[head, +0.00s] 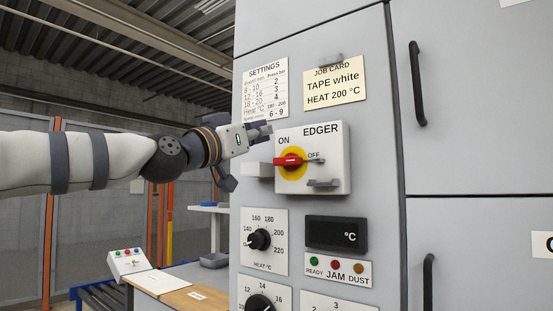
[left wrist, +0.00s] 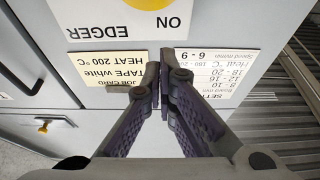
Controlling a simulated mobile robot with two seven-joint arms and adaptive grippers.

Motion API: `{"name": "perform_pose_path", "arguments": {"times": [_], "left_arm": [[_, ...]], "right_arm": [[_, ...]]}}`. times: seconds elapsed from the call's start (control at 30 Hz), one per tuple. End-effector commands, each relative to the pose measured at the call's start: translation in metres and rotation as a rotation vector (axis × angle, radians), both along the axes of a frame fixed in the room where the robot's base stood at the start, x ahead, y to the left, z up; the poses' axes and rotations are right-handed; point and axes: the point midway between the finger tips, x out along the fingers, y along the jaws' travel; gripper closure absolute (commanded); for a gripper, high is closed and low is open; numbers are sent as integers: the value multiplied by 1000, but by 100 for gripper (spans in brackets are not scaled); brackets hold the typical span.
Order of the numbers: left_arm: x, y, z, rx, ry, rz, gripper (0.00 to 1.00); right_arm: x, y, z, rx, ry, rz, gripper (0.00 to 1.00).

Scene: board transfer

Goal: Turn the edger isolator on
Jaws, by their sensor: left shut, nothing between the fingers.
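The edger isolator (head: 340,165) is a white box on the grey cabinet front, marked ON at upper left and OFF at right. Its red handle (head: 288,161) sits on a yellow disc and lies about level, with a thin grey part reaching right by the OFF mark. My left gripper (head: 264,131) is shut and empty, by the box's upper left corner; I cannot tell whether it touches. In the left wrist view, upside down, the shut fingertips (left wrist: 165,75) are near the isolator box (left wrist: 95,20); the red handle is out of that view. My right gripper is not in view.
The settings sheet (head: 265,92) and job card (head: 335,84) are above the isolator. A heat dial (head: 259,239), a °C display (head: 336,234) and a lamp panel (head: 338,270) are below. A black door handle (head: 417,85) stands out at right. A small control box (head: 128,262) is at lower left.

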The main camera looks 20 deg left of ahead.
Motion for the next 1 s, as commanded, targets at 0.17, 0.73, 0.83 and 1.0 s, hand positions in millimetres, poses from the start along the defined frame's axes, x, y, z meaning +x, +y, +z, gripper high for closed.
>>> {"name": "perform_pose_path", "arguments": {"times": [0.17,0.73,0.83,1.0], "left_arm": [[32,-12,9,1,3,0,100],[41,-15,-25,0,1,0,100],[41,-15,-25,0,1,0,100],[42,-15,-25,-9,4,1,100]], "right_arm": [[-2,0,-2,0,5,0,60],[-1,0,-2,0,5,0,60],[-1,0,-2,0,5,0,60],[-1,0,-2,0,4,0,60]]}}
